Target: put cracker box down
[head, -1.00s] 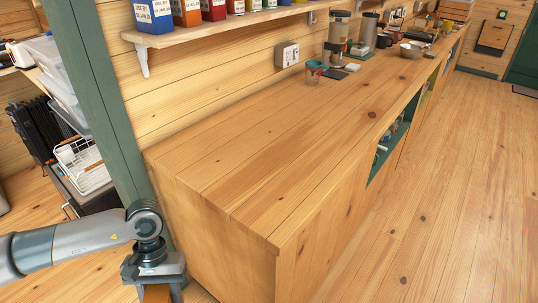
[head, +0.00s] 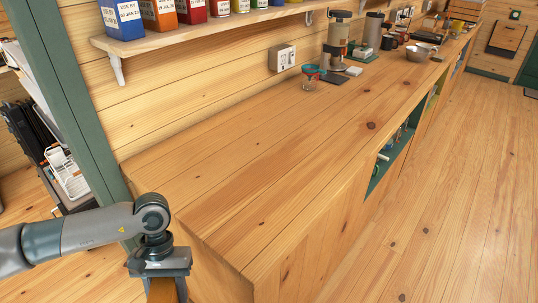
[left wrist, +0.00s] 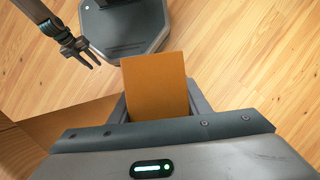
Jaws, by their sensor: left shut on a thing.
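The cracker box shows as a plain orange-brown slab (left wrist: 158,82) in the left wrist view. Only its lower part or edge shows in the head view (head: 163,291), cut off by the bottom of the picture. My left gripper (head: 162,282) is shut on the box, with a finger on each side of it. It hangs beside the near left end of the wooden counter (head: 270,160), pointing down. My right gripper (left wrist: 81,52) shows small in the left wrist view, with its fingers apart and nothing between them, over the floor.
The near counter top is bare. A glass cup with a red and teal item (head: 310,76), a grinder (head: 336,45) and a bowl (head: 417,52) stand farther back. A shelf (head: 210,28) with colored boxes overhangs the wall side. A green post (head: 70,110) stands at left.

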